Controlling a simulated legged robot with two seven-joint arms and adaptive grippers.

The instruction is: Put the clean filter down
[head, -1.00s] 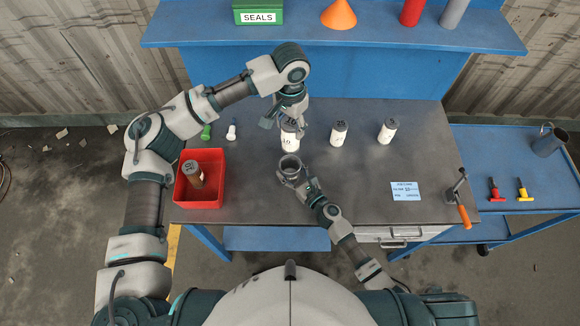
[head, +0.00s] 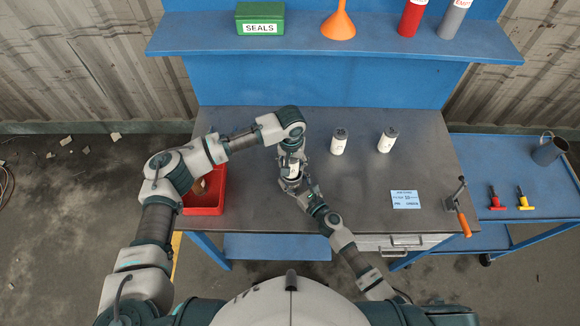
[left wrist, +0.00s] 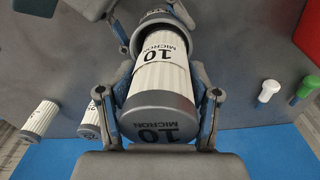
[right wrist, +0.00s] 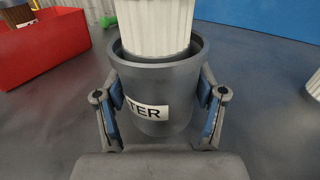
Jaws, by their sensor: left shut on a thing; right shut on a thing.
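My left gripper (head: 291,160) is shut on the clean filter, a white pleated cylinder with dark end caps marked "10 MICRON" (left wrist: 160,75). My right gripper (head: 292,188) is shut around a grey cup-like housing, whose label partly reads "TER" (right wrist: 158,90). The filter's lower end is inside the housing mouth, and most of its body stands above the rim. It looks roughly upright in the right wrist view (right wrist: 155,22). How deep the end reaches is hidden by the housing wall.
Two other white filters stand on the bench, one nearer (head: 338,141) and one to its right (head: 387,139). A red bin (head: 205,207) is at the left, partly behind my left arm. A blue card (head: 405,199) and an orange-handled crank (head: 464,222) are at the right.

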